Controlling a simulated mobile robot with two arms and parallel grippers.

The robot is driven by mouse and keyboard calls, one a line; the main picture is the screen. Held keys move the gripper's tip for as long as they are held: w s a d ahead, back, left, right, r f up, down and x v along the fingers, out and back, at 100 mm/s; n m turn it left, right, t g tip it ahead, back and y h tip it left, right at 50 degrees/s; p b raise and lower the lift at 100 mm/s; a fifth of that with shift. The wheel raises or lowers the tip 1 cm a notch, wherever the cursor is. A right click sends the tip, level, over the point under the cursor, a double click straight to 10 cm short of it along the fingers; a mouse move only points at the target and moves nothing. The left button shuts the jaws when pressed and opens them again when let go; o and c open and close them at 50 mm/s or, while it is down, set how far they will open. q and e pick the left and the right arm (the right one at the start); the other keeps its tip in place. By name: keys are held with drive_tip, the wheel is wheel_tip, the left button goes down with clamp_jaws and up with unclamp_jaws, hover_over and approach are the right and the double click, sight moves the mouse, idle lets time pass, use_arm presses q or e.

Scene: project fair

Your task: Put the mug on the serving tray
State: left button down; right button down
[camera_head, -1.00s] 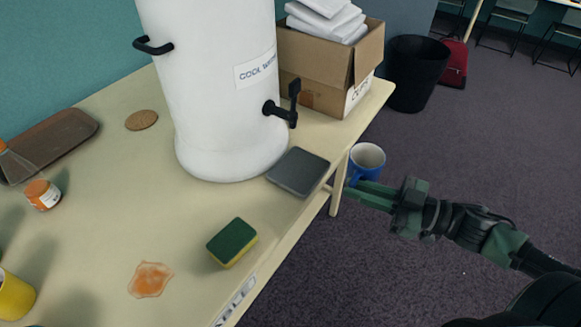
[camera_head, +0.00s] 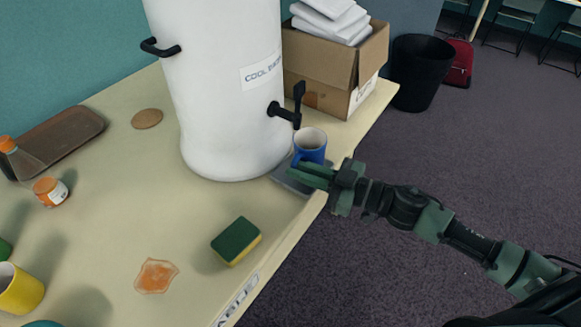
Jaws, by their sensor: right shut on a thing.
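The blue mug (camera_head: 310,147) is upright, white inside, just below the black tap of the white water cooler. My right gripper (camera_head: 318,176) is shut on the blue mug from its near side. The mug is over the grey drip tray (camera_head: 284,180); I cannot tell whether it touches it. A brown serving tray (camera_head: 62,136) lies at the back left of the table, with a bottle in front of its left end. A yellow mug (camera_head: 20,291) is at the lower left edge. My left gripper is not in view.
The cooler (camera_head: 223,115) stands between the blue mug and the brown tray. A cardboard box (camera_head: 322,73) stands behind it. A cork coaster (camera_head: 147,119), an orange-labelled jar (camera_head: 50,191), a sponge (camera_head: 236,241) and an orange spill (camera_head: 156,276) are on the table (camera_head: 125,205).

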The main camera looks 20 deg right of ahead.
drive_tip(key=shift+x, duration=1.15)
drive_tip(key=shift+w+a+p, duration=0.15)
drive_tip(key=shift+w+p, duration=0.05)
drive_tip(key=shift+p, duration=0.35)
drive_tip(key=shift+s+f, duration=0.1)
drive_tip(key=shift+f, duration=0.4)
drive_tip(key=shift+f, duration=0.1)
drive_tip(key=shift+f, duration=0.15)
drive_tip(key=c, duration=1.5)
unclamp_jaws()
